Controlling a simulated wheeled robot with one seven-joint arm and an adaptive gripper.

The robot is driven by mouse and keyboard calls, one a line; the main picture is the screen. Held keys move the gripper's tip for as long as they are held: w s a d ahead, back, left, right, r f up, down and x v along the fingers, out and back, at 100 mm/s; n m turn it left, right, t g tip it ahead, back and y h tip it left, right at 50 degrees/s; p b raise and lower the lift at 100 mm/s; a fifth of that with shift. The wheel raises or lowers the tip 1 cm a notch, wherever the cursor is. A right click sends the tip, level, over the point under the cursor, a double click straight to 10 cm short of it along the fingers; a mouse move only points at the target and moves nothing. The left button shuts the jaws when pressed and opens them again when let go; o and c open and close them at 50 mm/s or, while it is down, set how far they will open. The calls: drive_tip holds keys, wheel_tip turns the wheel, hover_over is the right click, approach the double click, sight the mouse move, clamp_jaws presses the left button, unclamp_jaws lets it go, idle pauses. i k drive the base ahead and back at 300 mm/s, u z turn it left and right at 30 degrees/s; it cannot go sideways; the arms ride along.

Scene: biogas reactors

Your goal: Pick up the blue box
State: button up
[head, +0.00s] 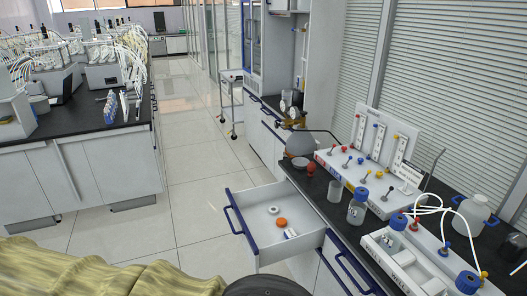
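I see no clearly recognisable blue box in the head view. A small white and blue item (291,233) lies in the open drawer (250,207) at the lower middle, but it is too small to tell whether it is a box. An orange round cap (281,222) and a white ring-like piece (273,209) lie near it in the drawer. My gripper is not in view.
The drawer juts out from the right bench, whose dark top (336,215) holds a valve panel (368,182), bottles (356,207) and a white rack (405,262). A crowded bench (75,117) stands at left. The tiled aisle (195,150) between is clear up to a trolley (230,95).

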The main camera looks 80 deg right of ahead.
sight(289, 233)
drive_tip(key=z, duration=0.05)
drive_tip(key=k, duration=0.95)
drive_tip(key=z, duration=1.7)
